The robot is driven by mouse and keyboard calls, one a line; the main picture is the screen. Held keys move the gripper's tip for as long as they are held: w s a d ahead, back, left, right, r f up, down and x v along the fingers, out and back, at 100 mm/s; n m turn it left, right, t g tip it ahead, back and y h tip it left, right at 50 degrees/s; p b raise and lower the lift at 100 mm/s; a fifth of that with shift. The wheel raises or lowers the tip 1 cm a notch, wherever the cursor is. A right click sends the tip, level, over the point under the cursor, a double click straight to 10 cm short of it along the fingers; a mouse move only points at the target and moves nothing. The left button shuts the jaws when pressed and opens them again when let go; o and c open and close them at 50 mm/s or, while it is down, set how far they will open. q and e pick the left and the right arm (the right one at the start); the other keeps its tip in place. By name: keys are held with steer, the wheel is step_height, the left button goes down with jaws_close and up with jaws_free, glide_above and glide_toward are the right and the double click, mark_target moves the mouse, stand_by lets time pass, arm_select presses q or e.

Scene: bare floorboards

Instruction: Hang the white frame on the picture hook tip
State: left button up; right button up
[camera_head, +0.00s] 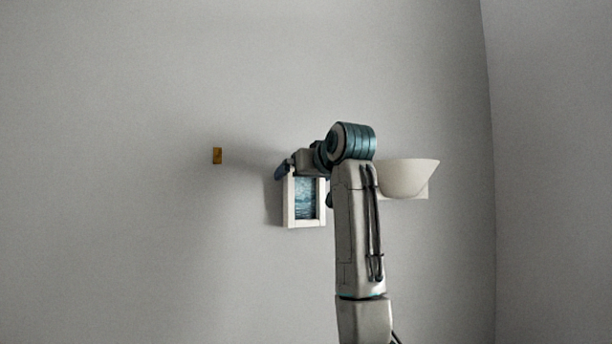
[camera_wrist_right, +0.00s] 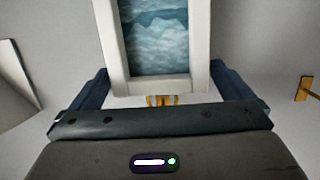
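The white frame (camera_head: 291,217) has a blue water picture and stands upright in front of the wall, left of my right forearm. In the right wrist view the frame (camera_wrist_right: 150,86) is upside down, between the two dark blue fingers of my right gripper (camera_wrist_right: 160,82), which meet its side edges. A small yellow fitting (camera_wrist_right: 162,100) shows at its top edge; I cannot tell what it joins. The yellow picture hook (camera_head: 217,156) is on the wall, left of the frame and apart from it. It also shows in the right wrist view (camera_wrist_right: 305,88). My left gripper is not in view.
A white bowl-shaped wall fixture (camera_head: 408,177) is right of my right arm, partly hidden by it. The grey wall (camera_head: 130,200) is bare around the hook and to its left. A wall corner stands at the far right.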

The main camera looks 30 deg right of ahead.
steer(key=shift+s, duration=0.1)
steer(key=b+v, duration=0.6)
steer(key=v, duration=0.4)
steer(key=shift+s, duration=0.3)
